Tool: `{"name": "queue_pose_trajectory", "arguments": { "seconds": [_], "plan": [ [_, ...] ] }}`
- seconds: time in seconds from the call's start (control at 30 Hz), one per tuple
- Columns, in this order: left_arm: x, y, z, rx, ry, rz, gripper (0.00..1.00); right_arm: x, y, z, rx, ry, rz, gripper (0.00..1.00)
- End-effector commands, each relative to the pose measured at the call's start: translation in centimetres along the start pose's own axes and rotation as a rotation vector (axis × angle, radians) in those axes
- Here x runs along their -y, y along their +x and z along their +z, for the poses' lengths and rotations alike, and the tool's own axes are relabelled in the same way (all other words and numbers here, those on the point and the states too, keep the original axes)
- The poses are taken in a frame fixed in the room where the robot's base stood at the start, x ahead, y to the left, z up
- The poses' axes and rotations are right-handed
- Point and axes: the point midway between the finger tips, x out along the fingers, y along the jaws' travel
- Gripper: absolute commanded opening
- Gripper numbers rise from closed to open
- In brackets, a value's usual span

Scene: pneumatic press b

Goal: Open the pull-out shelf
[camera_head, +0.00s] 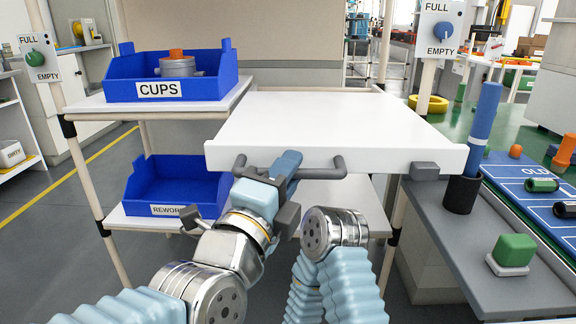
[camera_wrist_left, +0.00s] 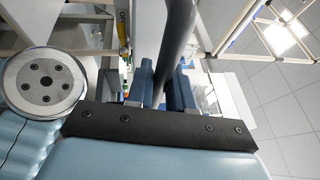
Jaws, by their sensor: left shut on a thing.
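The pull-out shelf (camera_head: 318,118) is a wide white board in the middle of the head view, level, with a bare top. A dark grey bar handle (camera_head: 322,172) sits on its front edge. My left gripper (camera_head: 286,166) is shut on the handle, with its blue fingers at the left-middle part of the bar. In the left wrist view, the handle (camera_wrist_left: 176,42) passes between the two blue fingers of the left gripper (camera_wrist_left: 166,88). The fingers hide part of the bar. My right gripper is not visible.
A blue CUPS bin (camera_head: 118,87) stands left of the shelf, and a blue REWORK bin (camera_head: 160,190) stands lower. At the right, a grey side table (camera_head: 470,262) holds a dark cup (camera_head: 461,196) with a blue rod and a green block (camera_head: 513,250).

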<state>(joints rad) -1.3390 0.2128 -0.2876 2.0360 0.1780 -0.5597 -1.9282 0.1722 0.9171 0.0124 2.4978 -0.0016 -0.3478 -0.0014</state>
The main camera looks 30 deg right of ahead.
Motion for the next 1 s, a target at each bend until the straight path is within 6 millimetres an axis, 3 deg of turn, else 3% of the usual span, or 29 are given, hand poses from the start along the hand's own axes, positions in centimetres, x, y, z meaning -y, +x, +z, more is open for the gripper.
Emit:
{"name": "queue_pose_trajectory", "arguments": {
  "seconds": [0.53,0.57,0.67,1.0],
  "plan": [
    [0.02,-0.61,-0.31,-0.001,0.0,0.002,0.0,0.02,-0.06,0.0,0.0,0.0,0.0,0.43],
    [0.02,-0.61,-0.31,-0.001,0.0,0.002,0.26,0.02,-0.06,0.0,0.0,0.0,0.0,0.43],
    [0.04,-0.61,-0.29,-0.001,0.0,0.002,0.41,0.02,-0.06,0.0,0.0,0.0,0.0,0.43],
    [0.13,-0.93,-0.26,0.0,-0.001,0.0,0.42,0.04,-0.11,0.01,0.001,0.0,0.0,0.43]
  ]
}}
